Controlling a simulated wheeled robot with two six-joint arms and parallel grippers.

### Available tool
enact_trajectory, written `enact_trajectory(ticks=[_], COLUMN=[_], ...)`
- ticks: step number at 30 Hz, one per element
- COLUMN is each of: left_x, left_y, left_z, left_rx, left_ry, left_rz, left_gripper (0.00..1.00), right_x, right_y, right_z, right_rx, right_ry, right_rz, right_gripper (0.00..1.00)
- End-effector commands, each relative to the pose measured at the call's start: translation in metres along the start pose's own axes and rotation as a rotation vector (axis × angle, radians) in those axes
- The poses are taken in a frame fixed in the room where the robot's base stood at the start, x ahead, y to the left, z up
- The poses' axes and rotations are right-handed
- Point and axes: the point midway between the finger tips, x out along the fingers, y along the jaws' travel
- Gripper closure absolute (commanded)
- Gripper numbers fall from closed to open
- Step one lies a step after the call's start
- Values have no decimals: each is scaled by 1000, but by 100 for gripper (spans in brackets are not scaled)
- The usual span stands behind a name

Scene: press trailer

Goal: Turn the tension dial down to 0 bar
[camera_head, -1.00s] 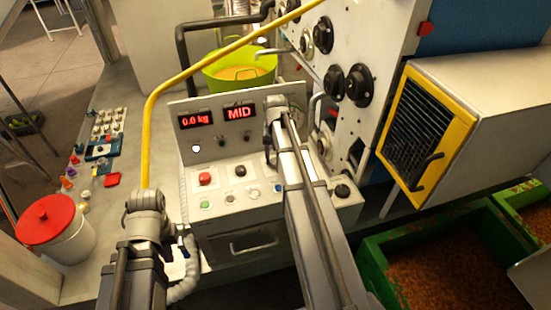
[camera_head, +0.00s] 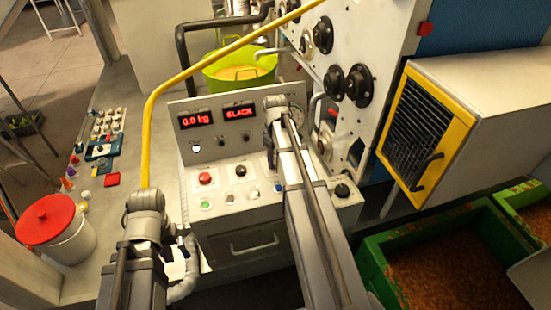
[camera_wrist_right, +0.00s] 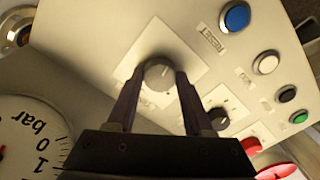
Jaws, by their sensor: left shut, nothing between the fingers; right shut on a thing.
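The tension dial (camera_wrist_right: 158,73) is a round grey knob on a white plate in the right wrist view. My right gripper (camera_wrist_right: 160,80) is shut on it, one dark finger on each side. In the head view my right gripper (camera_head: 270,155) reaches down to the panel and the dial is hidden. A pressure gauge (camera_wrist_right: 30,135) marked in bar shows partly at the lower left, with 0 and 1 legible; its needle reading is unclear. The right display (camera_head: 240,112) reads SLACK. My left gripper (camera_head: 127,222) is shut and empty, left of the panel, its fingertips mostly hidden.
The left display (camera_head: 195,119) reads 0.0 kg. Red (camera_head: 205,178), black, green and white buttons cover the panel close by. A yellow pipe (camera_head: 147,140) rises behind my left arm. A red-lidded white bucket (camera_head: 68,245) stands left; green crates (camera_head: 375,265) lie right.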

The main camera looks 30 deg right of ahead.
Motion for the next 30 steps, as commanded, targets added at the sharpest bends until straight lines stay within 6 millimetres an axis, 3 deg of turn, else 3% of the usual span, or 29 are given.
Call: enact_trajectory(ticks=[15, 30], left_x=[0, 0], left_y=[0, 0], left_z=[0, 0], left_rx=[0, 0], left_ry=[0, 0], left_rz=[0, 0], left_gripper=[100, 100], right_x=[0, 0], right_y=[0, 0], right_z=[0, 0], right_rx=[-452, -662], right_ry=[0, 0], right_rz=[0, 0], right_gripper=[100, 100])
